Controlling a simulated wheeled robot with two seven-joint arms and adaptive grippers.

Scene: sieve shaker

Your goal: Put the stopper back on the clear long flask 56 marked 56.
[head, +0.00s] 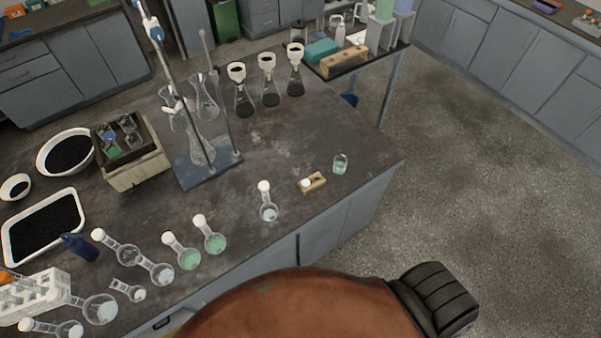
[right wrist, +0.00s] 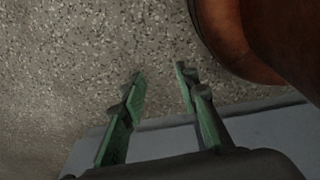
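One clear flask (head: 268,212) with a white top stands alone near the front edge. A small clear flask (head: 137,294) at the lower left appears to have an open neck. My right gripper (right wrist: 160,82) is open and empty above the speckled floor in the right wrist view. My left gripper is not in view.
A small beaker (head: 340,165) with green liquid stands beside the block. A stand with a blue base (head: 208,171) and dark-filled flasks (head: 245,103) are farther back. The bench (head: 290,145) has clear room in the middle.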

